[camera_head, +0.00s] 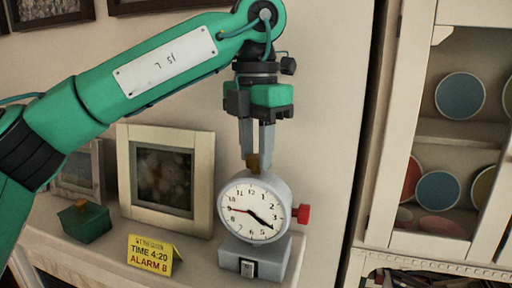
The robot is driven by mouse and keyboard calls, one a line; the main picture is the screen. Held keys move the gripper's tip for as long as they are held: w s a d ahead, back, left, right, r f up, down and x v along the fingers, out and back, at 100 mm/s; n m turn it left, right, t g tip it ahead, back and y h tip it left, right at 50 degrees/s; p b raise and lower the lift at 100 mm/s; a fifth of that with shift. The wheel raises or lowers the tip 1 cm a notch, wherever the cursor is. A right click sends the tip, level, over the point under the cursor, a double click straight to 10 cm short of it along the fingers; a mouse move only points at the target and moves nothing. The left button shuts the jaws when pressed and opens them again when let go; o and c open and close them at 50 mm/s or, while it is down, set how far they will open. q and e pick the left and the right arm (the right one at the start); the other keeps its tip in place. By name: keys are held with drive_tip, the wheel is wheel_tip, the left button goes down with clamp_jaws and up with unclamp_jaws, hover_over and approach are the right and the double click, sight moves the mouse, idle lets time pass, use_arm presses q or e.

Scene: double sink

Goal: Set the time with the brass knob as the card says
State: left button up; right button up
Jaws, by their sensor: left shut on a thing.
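A grey desk clock (255,211) with a round white face stands on the shelf. Its black hands appear to overlap, pointing near the 4, and a thin red hand points to about the 9. The brass knob (253,162) is on top of the clock, and a red knob (301,214) is on its right side. My left gripper (257,155) points straight down and is shut on the brass knob. The yellow card (151,256) in front reads "TIME 4:20" and "ALARM 8". My right gripper is not in view.
A green box (86,221) with a brass-coloured knob sits left on the shelf (205,262). A cream picture frame (126,170) stands behind the card, left of the clock. A cabinet (455,130) with plates stands at the right.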

sight(256, 156)
use_arm(q)
drive_tip(key=o, duration=1)
drive_tip(key=shift+r, duration=0.1)
wheel_tip(256, 156, up, 14)
drive_tip(key=shift+f, duration=0.15)
